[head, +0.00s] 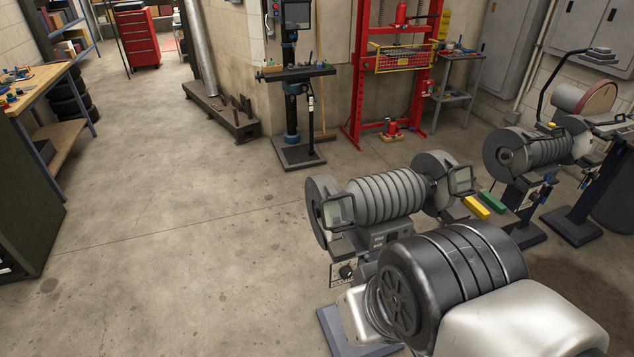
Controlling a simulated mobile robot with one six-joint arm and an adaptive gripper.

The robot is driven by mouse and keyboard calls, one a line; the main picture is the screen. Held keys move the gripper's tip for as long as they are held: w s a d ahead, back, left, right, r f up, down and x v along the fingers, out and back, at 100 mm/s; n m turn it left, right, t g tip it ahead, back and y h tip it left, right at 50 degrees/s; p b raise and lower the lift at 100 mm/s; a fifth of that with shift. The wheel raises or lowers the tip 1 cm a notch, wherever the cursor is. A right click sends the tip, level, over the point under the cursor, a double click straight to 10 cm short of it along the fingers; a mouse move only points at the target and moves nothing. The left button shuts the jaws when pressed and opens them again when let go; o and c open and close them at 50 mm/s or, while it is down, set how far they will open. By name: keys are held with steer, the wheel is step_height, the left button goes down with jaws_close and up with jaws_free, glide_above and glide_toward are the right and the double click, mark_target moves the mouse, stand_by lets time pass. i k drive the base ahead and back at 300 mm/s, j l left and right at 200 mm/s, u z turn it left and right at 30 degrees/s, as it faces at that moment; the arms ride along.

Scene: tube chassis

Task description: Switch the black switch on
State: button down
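A bench grinder (385,195) with a grey ribbed motor and a wheel guard at each end stands on a pedestal right of centre. On the front of its stand is a small panel with a black rotary switch (346,271). The switch is small in the head view and I cannot tell its position. Silver and black parts of my arm fill the lower right and cover much of the grinder's stand. My gripper is not in view.
A second grinder (540,150) stands at the right. A drill press (291,90) and a red shop press (390,75) stand at the back. A workbench (45,95) is at the left. The concrete floor (190,230) left of the grinder is clear.

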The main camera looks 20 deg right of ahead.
mark_target(391, 236)
steer(key=z, duration=0.95)
steer(key=i+u, duration=0.25)
steer(key=u, duration=0.2)
steer(key=i+u, duration=0.4)
steer(key=k, duration=0.1)
